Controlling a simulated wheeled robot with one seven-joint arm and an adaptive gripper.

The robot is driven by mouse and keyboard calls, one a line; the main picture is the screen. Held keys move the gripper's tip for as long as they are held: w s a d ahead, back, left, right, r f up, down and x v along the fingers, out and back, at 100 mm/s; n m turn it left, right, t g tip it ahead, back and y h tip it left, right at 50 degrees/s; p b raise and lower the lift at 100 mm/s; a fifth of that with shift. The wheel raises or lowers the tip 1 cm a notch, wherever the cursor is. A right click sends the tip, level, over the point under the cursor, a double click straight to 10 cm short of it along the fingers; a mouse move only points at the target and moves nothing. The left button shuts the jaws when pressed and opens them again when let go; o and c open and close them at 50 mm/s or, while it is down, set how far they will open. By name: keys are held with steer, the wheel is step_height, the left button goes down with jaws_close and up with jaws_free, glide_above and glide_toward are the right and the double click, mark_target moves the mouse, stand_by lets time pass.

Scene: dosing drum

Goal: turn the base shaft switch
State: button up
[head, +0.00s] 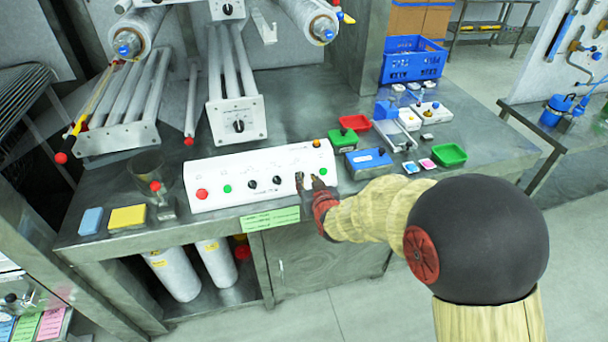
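A white control box (237,182) stands on the grey bench. Its front has a red button (202,194), green buttons (227,189) and black rotary knobs (252,184). My gripper (309,181) is at the right part of this front, with its two dark fingers apart. The fingers cover part of the panel, so a knob between or behind them cannot be made out. Whether they touch the panel is not clear. Another black knob (239,126) sits on the white end plate of the roller unit behind. I cannot read which switch is the base shaft one.
White rollers (138,85) stand behind the box. Blue and yellow pads (127,217) lie at the left. Right of the box are a blue box (369,160), green trays (449,154) and a red tray (356,123). A blue crate (412,60) stands at the back.

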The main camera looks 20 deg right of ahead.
mark_target(301, 173)
steer(key=b+x, duration=0.1)
steer(key=x, duration=0.5)
steer(key=shift+f, duration=0.1)
steer(key=shift+s, duration=0.1)
steer(key=shift+c, duration=1.2)
steer(key=c, duration=0.4)
jaws_close()
